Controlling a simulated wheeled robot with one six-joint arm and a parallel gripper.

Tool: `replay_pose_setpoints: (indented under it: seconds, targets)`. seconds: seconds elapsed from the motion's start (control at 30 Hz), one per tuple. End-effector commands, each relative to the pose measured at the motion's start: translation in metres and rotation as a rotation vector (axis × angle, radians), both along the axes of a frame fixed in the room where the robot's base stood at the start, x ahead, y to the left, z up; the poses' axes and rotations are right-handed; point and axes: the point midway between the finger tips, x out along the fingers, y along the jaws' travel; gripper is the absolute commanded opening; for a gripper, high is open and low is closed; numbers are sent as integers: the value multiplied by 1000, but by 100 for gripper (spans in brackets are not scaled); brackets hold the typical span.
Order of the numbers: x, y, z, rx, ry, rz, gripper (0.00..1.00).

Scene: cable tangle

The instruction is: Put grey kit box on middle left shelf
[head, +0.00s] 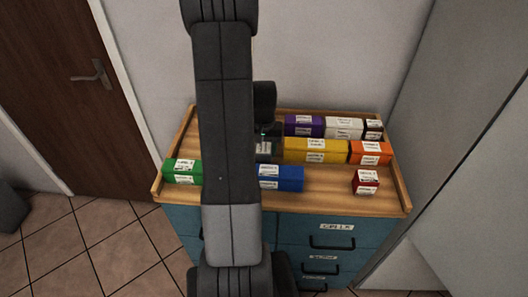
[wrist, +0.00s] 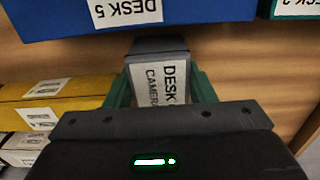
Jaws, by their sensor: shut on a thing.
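The grey kit box (wrist: 158,46) is between the two green fingers of my gripper (wrist: 158,88) in the wrist view. Its white label reads "DESK" and "CAMERA". The fingers are shut on its sides. In the head view the grey box (head: 264,151) shows only partly, beside my arm among the other boxes over the wooden top. My arm hides much of it, and I cannot tell whether it touches the top. No middle left shelf shows in either view.
The wooden top (head: 320,190) has a raised rim and sits on a blue drawer cabinet (head: 310,233). Close by are a blue box (head: 287,178), yellow boxes (head: 315,150), a purple box (head: 304,125) and a green box (head: 182,171). Orange (head: 370,153) and red (head: 365,182) boxes stand right.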

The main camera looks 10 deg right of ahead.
Motion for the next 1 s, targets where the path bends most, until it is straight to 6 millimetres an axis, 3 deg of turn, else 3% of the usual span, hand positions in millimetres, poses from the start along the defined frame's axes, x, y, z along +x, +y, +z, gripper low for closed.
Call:
replay_pose_setpoints:
  seconds: [0.17, 0.57, 0.6, 0.67, 1.0]
  targets:
    - [0, 0, -17, 1, 2, 0, 25]
    - [0, 0, -23, 0, 0, 0, 25]
    - [0, 0, -21, 0, 0, 0, 58]
    - [0, 0, -21, 0, 0, 0, 69]
    - [0, 0, -19, 0, 0, 0, 72]
